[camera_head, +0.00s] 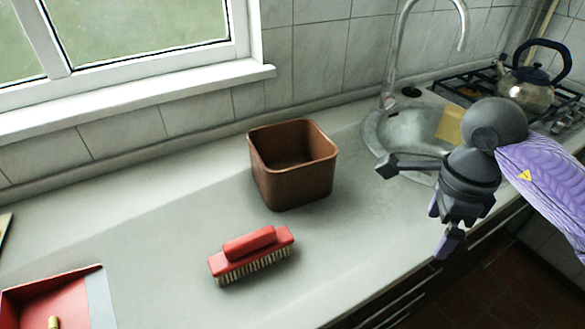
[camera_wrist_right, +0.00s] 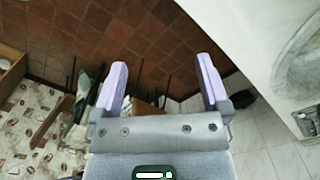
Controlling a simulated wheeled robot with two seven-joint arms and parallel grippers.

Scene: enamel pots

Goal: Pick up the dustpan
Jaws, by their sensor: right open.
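The red dustpan (camera_head: 58,300) lies on the counter at the lower left of the head view, cut off by the frame's edge. It has a grey front strip, and a small yellowish cylinder (camera_head: 54,322) shows on it. My right gripper (camera_head: 447,243) hangs at the right, by the counter's front edge near the sink, far from the dustpan. In the right wrist view the right gripper (camera_wrist_right: 160,88) is open, with nothing between its fingers. The dustpan does not show in that view. My left gripper is not in view.
A red brush (camera_head: 250,250) lies mid-counter, and a brown square bin (camera_head: 293,170) stands behind it. The sink (camera_head: 415,130) with its tap is at the right, and a kettle (camera_head: 527,85) stands on the stove. The counter between dustpan and brush is clear.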

